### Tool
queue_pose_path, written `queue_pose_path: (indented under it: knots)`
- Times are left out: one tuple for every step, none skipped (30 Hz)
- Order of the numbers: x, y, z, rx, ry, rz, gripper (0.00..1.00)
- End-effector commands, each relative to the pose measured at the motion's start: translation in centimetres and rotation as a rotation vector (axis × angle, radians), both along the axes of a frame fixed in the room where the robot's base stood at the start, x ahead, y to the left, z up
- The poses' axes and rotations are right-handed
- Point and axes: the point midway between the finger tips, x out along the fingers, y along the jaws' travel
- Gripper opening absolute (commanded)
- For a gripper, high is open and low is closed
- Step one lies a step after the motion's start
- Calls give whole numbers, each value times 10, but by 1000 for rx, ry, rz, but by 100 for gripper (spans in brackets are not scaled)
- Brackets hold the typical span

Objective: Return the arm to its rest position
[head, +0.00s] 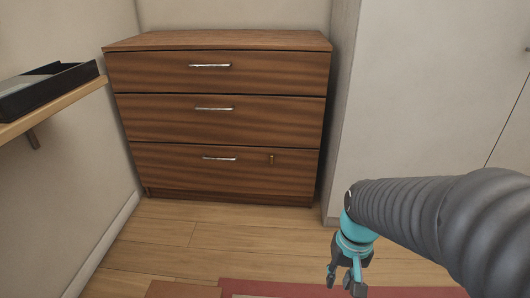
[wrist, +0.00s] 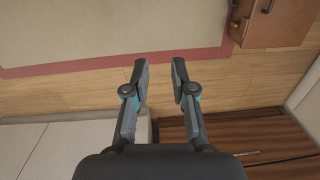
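My arm (head: 430,215) reaches in from the right edge of the head view, with its grey sleeve bent downward at a teal wrist. My gripper (head: 344,284) hangs at the end, pointing down over the floor in front of the drawer chest. In the wrist view my gripper (wrist: 159,62) has its two dark fingers spread apart with nothing between them. Wooden floor and a rug edge show beyond the fingertips.
A three-drawer wooden chest (head: 222,120) stands against the back wall. A white cabinet (head: 425,95) is at right. A wall shelf (head: 50,107) at left bears a black tray (head: 45,88). A red-bordered rug (wrist: 110,30) and a brown case (wrist: 275,22) lie on the floor.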

Motion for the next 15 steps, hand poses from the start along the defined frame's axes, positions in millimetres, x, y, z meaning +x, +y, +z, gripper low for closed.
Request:
queue_pose_path:
  knots:
    - [-3,-1,18,-15,-49,15,25]
    - [-5,-2,25,-23,-73,22,25]
    - [-7,-2,35,-34,-105,32,25]
    - [-9,-3,42,-42,-127,38,25]
    - [-12,-3,50,-48,-151,44,25]
    - [-15,-4,60,-55,-182,51,25]
    - [-17,-4,67,-62,-207,56,25]
    - [-20,-4,75,-66,-231,60,25]
    - [-23,-3,85,-72,-263,65,25]
    - [-25,-2,92,-73,-288,68,25]
    - [-28,-2,99,-75,-312,69,25]
    - [-31,-1,109,-76,-343,72,25]
    - [-33,0,116,-76,-366,73,25]
    - [-35,1,122,-78,-388,75,25]
    - [-37,2,131,-78,-416,78,25]
